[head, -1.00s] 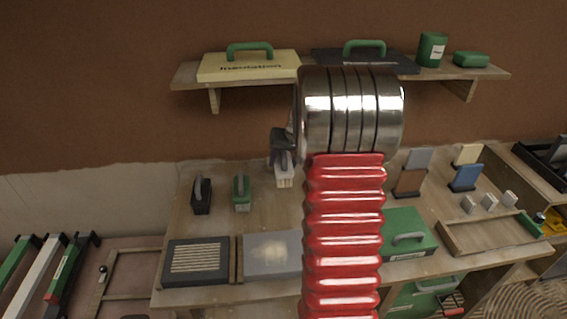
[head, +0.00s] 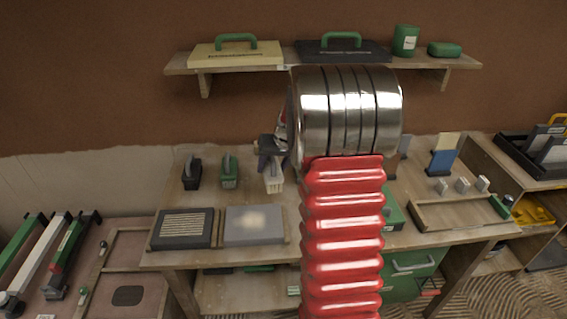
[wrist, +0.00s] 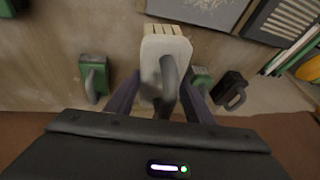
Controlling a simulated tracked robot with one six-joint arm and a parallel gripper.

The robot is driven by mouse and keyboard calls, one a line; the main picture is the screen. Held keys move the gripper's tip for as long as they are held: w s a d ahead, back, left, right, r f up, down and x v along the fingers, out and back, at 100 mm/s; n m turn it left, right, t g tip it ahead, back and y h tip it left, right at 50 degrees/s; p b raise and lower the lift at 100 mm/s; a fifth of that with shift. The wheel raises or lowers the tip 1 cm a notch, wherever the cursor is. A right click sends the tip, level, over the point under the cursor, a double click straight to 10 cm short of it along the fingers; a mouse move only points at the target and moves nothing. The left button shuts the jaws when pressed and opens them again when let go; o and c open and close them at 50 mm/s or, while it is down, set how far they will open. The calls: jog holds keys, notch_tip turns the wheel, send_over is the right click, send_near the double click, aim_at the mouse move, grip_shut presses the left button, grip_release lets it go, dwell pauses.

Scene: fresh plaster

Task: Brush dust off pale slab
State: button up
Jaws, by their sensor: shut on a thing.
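The pale grey slab (head: 240,237) lies near the front left of the bench, with a light dusty patch around its middle. A corner of it shows at the top of the wrist view (wrist: 228,14). My gripper (head: 272,150) is shut on a white brush with a grey handle and pale bristles (head: 274,184). In the wrist view the brush (wrist: 165,50) sits between my two dark fingers (wrist: 160,92), which close around the handle. The brush is behind and right of the slab, apart from it. I cannot tell its height above the bench. My arm hides part of the bench.
A slatted dark block (head: 182,230) sits left of the slab. A green-handled tool (head: 229,172) and a black one (head: 192,174) stand behind it. A wooden tray (head: 458,214) and small blocks are at right. A shelf (head: 300,68) with boxes hangs above.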

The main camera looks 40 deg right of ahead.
jog(key=a+n, duration=0.1)
jog(key=a, duration=0.4)
jog(key=w+a+f+n+y, duration=0.1)
jog(key=a, duration=0.5)
jog(key=a+f+n, duration=0.1)
jog(key=a, duration=0.5)
jog(key=shift+w+n, duration=0.15)
jog(key=shift+n, duration=0.15)
jog(key=a+n, duration=0.1)
jog(key=a, duration=0.3)
jog(key=s+a+f+n+y, duration=0.1)
jog(key=a, duration=0.3)
jog(key=s+a, duration=0.1)
jog(key=a, duration=0.4)
jog(key=shift+a+f+n+g+y, duration=0.1)
jog(key=shift+f+n+g+y, duration=0.2)
jog(key=shift+f+n, duration=0.1)
jog(key=shift+s+a, duration=0.1)
jog(key=shift+a, duration=0.25)
